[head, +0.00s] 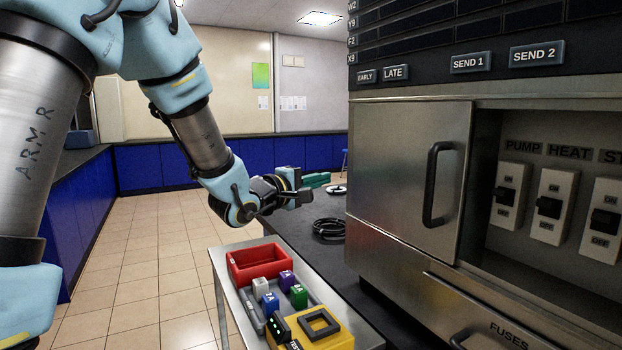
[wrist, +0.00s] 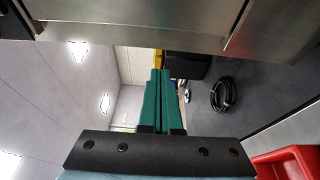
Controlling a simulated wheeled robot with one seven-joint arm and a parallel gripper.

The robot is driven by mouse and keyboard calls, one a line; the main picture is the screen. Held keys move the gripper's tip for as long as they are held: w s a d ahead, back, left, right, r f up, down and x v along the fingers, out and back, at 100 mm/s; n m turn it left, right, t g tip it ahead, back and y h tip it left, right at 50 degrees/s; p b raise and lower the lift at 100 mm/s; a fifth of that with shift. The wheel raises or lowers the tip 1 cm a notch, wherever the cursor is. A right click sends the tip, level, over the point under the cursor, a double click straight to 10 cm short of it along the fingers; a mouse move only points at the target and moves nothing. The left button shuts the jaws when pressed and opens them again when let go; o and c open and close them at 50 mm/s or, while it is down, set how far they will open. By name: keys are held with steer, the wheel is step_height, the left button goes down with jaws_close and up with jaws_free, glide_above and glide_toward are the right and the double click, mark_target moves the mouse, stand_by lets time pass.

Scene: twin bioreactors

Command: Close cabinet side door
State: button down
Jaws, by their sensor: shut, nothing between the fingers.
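A brushed-steel cabinet door (head: 395,170) with a black bar handle (head: 437,185) fills the middle right of the head view. To its right an open recess shows PUMP and HEAT switches. I cannot tell whether this panel is the side door; no side face of the cabinet shows clearly in the head view. My gripper (head: 316,180) is left of the door, above the dark counter, apart from the handle. In the wrist view my gripper (wrist: 160,74) has its teal fingers together and empty. A steel panel (wrist: 130,15) crosses the top of that view, close to the fingers.
A black cable coil (head: 329,229) lies on the dark counter (head: 290,222) below my gripper. A steel cart (head: 226,270) in front holds a red bin (head: 258,262), small coloured blocks and a yellow block (head: 325,335). Tiled floor (head: 150,265) is open at left.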

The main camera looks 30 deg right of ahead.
mark_target(352, 177)
steer(key=d, duration=0.1)
steer(key=s+d+p, duration=0.1)
steer(key=d, duration=0.1)
steer(key=shift+s+d+r+p, duration=0.1)
steer(key=shift+s+d+p, duration=0.25)
steer(key=shift+d+p, duration=0.05)
steer(key=shift+s, duration=0.6)
